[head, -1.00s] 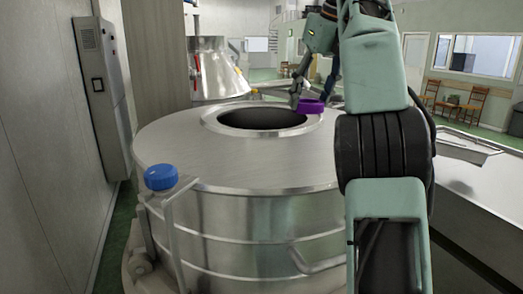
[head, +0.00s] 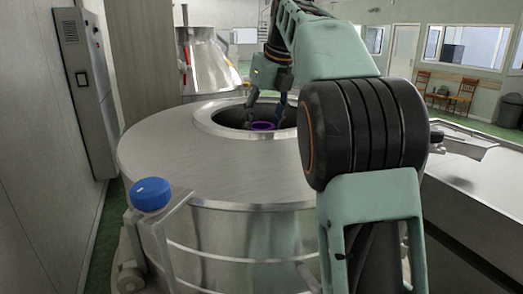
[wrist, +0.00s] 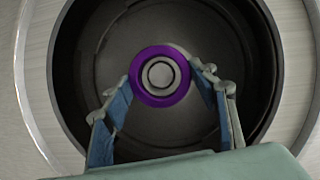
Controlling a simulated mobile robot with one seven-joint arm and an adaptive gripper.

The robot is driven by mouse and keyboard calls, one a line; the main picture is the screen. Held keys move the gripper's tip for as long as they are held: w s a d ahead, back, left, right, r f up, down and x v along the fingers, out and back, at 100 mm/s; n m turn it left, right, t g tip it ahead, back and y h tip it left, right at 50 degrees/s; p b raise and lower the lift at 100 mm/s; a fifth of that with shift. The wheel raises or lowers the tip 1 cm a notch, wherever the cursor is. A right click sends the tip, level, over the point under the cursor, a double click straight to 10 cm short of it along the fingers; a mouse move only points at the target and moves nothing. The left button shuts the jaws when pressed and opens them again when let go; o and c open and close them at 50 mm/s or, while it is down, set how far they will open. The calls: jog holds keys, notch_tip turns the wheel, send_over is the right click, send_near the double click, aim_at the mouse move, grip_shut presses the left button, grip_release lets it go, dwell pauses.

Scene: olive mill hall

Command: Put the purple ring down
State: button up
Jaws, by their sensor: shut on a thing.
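The purple ring (head: 263,126) shows inside the round opening of the big steel vat (head: 165,150). My gripper (head: 265,116) reaches down into this opening, one finger on each side of the ring. In the wrist view my gripper (wrist: 164,80) is shut on the purple ring (wrist: 160,101), with the fingertips at its left and right sides. A grey round piece (wrist: 160,73) shows through the ring's hole; I cannot tell whether the ring is around it or above it. The dark inside of the vat (wrist: 100,40) surrounds the ring.
The vat's raised steel rim (head: 215,132) encircles my gripper. A blue cap (head: 150,194) stands on a bracket at the vat's front left. A metal cone vessel (head: 207,60) is behind. A grey wall cabinet (head: 82,95) stands left, and a long trough (head: 465,190) lies right.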

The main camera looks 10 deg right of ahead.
jog(key=shift+f+b, duration=0.45)
jog(key=shift+f, duration=2.55)
jog(key=shift+f, duration=0.15)
jog(key=o, duration=1.4)
jog(key=p+v, duration=0.1)
jog(key=v, duration=1.1)
jog(key=shift+w+p, duration=0.1)
jog(key=shift+p, duration=0.2)
